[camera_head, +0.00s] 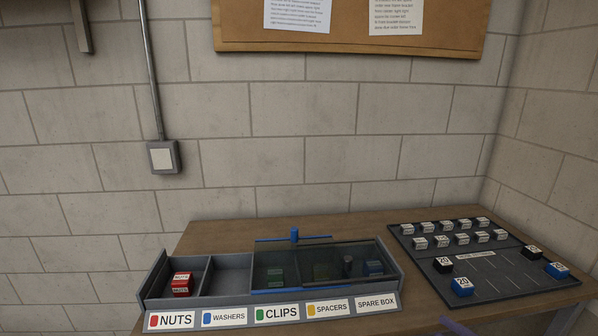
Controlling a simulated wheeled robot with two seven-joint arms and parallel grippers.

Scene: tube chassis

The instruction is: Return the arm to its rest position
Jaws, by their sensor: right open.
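My right gripper (458,326) shows only as a small blue part at the bottom edge, in front of the table and right of the bin labels. It is open, and most of it and its arm are out of the frame. It appears empty. My left gripper is not in view. The wooden table (215,236) stands against the wall.
A grey divided bin (152,275) holds a red box (181,284) in the NUTS compartment. WASHERS looks empty. A see-through cover with a blue handle (294,235) lies over the right compartments. A dark board (490,262) at the right carries several small blocks.

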